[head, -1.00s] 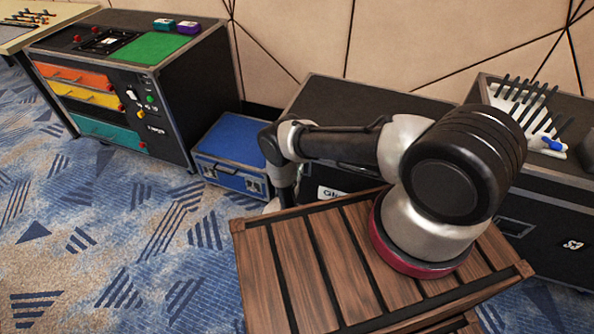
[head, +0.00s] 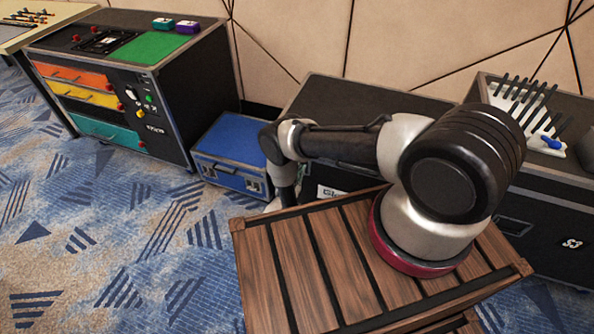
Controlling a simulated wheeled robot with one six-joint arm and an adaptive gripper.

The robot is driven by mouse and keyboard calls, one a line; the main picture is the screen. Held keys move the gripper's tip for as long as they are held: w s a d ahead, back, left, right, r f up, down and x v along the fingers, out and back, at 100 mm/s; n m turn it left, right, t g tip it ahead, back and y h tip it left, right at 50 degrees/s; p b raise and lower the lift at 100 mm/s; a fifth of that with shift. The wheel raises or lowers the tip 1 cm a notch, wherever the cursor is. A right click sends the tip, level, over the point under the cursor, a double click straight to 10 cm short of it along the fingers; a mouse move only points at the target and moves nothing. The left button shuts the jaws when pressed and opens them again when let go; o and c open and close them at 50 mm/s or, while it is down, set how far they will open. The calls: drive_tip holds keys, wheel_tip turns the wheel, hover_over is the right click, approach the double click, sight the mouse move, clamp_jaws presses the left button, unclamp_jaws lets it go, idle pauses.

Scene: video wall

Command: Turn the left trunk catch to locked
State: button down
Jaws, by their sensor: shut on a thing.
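A black trunk (head: 342,97) with metal edging stands against the wall, behind my arm. Part of a white label (head: 330,192) shows on its front, above the wooden slats. No catch on this trunk can be made out; my arm and the slatted wooden top cover much of its front. My arm reaches left across the trunk, then bends down at its front left corner. My gripper is hidden below, behind the wooden top, so neither its fingers nor what they touch can be seen.
A slatted wooden top (head: 315,255) fills the near middle. A blue case (head: 228,140) with metal latches sits left of my wrist. A drawer cabinet (head: 130,90) stands further left. Another black case (head: 540,205) stands right. Carpet at lower left is clear.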

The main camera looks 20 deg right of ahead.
drive_tip(key=m, duration=0.6)
drive_tip(key=shift+w+d+f+m, duration=0.1)
drive_tip(key=shift+d+m, duration=0.3)
drive_tip(key=m, duration=0.6)
drive_tip(key=shift+d+f, duration=0.1)
drive_tip(key=shift+f, duration=0.2)
drive_tip(key=c, duration=1.6)
unclamp_jaws()
drive_tip(key=shift+s+f, duration=0.2)
drive_tip(key=v, duration=1.2)
